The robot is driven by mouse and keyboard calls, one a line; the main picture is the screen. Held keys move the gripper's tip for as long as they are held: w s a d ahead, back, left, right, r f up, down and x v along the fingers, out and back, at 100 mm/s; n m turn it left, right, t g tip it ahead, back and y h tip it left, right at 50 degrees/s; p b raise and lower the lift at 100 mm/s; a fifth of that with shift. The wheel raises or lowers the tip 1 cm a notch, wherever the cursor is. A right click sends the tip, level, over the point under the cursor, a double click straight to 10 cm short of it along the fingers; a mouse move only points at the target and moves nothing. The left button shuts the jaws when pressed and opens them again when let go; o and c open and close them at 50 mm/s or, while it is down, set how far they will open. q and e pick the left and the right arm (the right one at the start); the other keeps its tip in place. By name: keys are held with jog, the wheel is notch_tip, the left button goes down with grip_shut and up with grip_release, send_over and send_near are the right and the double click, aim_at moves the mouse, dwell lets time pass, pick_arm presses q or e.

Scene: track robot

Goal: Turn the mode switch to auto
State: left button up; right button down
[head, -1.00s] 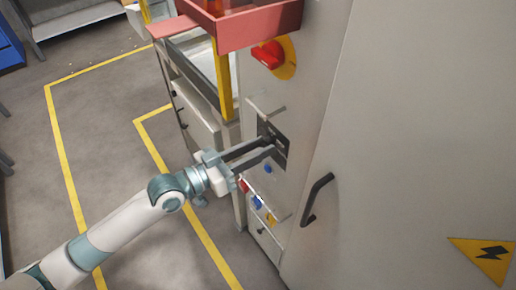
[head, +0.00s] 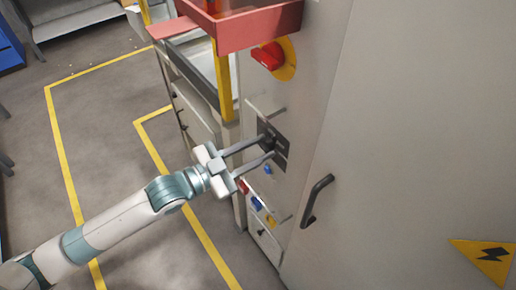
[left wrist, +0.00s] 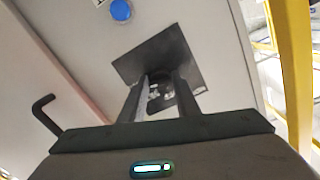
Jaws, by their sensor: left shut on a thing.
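The mode switch (head: 270,142) is a small dark knob on a dark square plate (head: 281,153) on the side of the grey cabinet. My left gripper (head: 268,147) reaches the plate from the left, its two fingers around the knob and shut on it. In the left wrist view the fingers (left wrist: 160,80) point at the plate (left wrist: 187,52), with the switch (left wrist: 158,91) between them. The fingers partly hide the knob, and I cannot read its setting or any labels. My right gripper is not in view.
A red rotary handle (head: 267,56) on yellow sits above the plate. Blue, red and yellow controls (head: 257,203) lie below it. A black door handle (head: 317,200) sticks out at the right. A red tray (head: 258,28) juts out above. The floor at left is open.

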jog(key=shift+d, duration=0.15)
pick_arm(q)
jog(key=o, duration=0.9)
jog(key=shift+w, duration=0.1)
jog(key=shift+o, duration=0.2)
jog(key=shift+a, duration=0.1)
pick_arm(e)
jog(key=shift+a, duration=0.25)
pick_arm(q)
jog(key=f+b+v, duration=0.1)
jog(key=b+v, duration=0.4)
jog(key=v, duration=1.2)
jog(key=shift+r, duration=0.45)
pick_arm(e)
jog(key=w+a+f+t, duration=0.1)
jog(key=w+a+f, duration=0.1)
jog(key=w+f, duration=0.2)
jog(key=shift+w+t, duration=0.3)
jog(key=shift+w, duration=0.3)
